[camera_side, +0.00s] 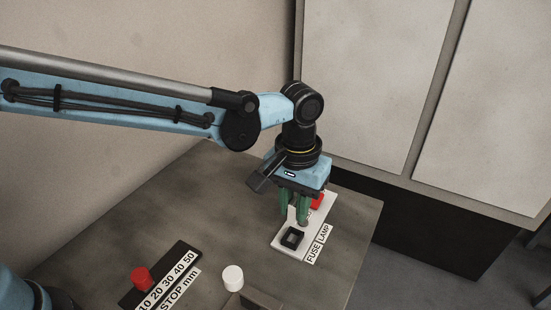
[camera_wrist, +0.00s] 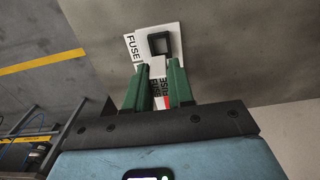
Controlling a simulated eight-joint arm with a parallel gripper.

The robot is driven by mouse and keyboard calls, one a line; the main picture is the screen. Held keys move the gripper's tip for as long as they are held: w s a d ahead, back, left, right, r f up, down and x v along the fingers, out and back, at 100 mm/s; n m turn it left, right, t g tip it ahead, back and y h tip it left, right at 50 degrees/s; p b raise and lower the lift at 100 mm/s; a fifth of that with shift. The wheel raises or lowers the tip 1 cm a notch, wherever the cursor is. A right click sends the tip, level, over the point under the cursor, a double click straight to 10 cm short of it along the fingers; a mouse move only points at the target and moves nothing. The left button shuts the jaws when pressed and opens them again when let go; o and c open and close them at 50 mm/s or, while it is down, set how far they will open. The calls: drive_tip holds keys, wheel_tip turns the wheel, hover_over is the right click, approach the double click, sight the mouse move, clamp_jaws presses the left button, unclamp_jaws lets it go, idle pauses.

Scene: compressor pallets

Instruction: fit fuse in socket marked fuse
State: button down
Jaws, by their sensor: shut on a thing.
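My gripper (camera_side: 294,220) has green fingers pointing down over the white plate (camera_side: 318,232) marked FUSE and LAMP. In the wrist view my gripper (camera_wrist: 159,66) is shut on a pale block, the fuse (camera_wrist: 157,64), whose end shows between the fingertips. The fuse is mostly hidden by the fingers in the side view. The black square socket (camera_side: 292,237) is beside the FUSE label and looks empty. In the wrist view the socket (camera_wrist: 159,43) lies just beyond the fuse's end. The fuse appears apart from it, but the height gap is hard to tell.
A red part (camera_side: 317,200) stands at the plate's far end, behind my gripper. A dark STOP mm scale (camera_side: 160,275) with a red knob (camera_side: 141,279) and a white round knob (camera_side: 233,278) lie at the front left. The table (camera_side: 170,215) between is clear.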

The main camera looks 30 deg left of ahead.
sight(294, 219)
drive_tip(key=shift+f, duration=2)
drive_tip(key=shift+f, duration=1)
drive_tip(key=c, duration=0.9)
unclamp_jaws()
wheel_tip(294, 219, up, 12)
